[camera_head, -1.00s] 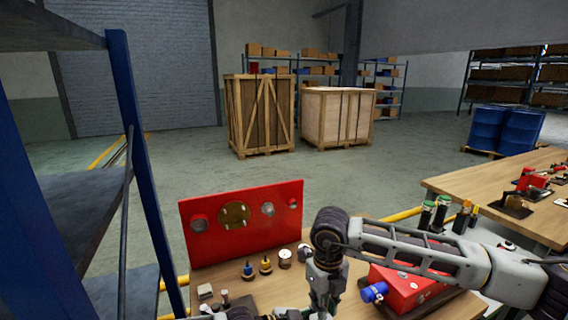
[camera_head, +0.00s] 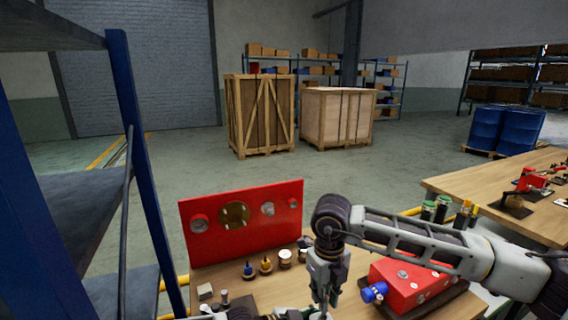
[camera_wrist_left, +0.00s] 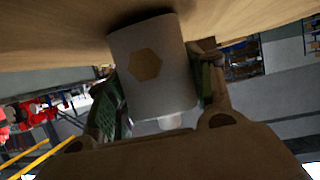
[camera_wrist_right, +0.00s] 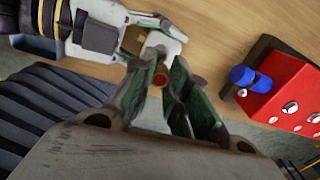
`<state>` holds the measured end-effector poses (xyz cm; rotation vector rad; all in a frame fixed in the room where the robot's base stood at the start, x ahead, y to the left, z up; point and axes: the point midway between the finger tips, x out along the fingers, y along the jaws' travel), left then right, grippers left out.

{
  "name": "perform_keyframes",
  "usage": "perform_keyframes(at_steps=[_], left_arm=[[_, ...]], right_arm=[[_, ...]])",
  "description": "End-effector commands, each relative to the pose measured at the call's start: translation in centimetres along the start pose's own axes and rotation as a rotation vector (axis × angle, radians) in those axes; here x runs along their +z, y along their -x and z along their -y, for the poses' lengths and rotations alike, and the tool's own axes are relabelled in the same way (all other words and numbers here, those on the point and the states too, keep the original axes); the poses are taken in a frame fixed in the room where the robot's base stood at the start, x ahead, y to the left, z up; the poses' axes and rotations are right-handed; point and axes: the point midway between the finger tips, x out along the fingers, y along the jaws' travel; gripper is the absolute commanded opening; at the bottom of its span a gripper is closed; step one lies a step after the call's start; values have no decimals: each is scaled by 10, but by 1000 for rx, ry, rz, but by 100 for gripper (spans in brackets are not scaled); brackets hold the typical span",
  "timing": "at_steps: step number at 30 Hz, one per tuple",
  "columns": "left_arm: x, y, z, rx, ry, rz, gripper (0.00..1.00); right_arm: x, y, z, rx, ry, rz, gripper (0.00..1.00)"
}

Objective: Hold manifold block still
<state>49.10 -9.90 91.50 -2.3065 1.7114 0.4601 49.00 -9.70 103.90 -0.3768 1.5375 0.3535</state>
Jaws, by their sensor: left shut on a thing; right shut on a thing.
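The manifold block (camera_wrist_left: 158,88) is a pale grey block with a brass hexagon on its face. In the left wrist view it sits between the fingers of my left gripper (camera_wrist_left: 160,108), which is shut on it close to the wooden tabletop. The block also shows in the right wrist view (camera_wrist_right: 163,44), at the upper middle. My right gripper (camera_wrist_right: 160,84) is shut on a small part with a reddish round end (camera_wrist_right: 160,80), right beside the block. Whether part and block touch is unclear. In the head view my right gripper (camera_head: 322,298) points down at the bench; the block is hardly visible there.
A red panel with round openings (camera_head: 248,243) stands at the bench's back. Small fittings (camera_head: 266,265) stand before it. A red unit with a blue cap (camera_head: 404,284) lies right of my right gripper. A blue shelf frame (camera_head: 138,150) rises at left.

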Motion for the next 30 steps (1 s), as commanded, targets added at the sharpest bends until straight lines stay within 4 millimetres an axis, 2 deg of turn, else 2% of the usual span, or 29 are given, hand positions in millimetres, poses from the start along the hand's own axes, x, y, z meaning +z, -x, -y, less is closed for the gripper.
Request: perform_keyframes(at_steps=[12, 23, 24, 30], left_arm=[[-2, 0, 0, 0, -1, -3, 11], [-2, 0, 0, 0, -1, -3, 11], [-2, 0, 0, 0, -1, -3, 55], [-1, 0, 0, 0, -1, -2, 78]], right_arm=[[0, 13, 0, 0, 0, 1, 0], [0, 15, 0, 0, 0, 0, 0], [0, 15, 0, 0, 0, 0, 0], [0, 15, 0, 0, 0, 0, 0]])
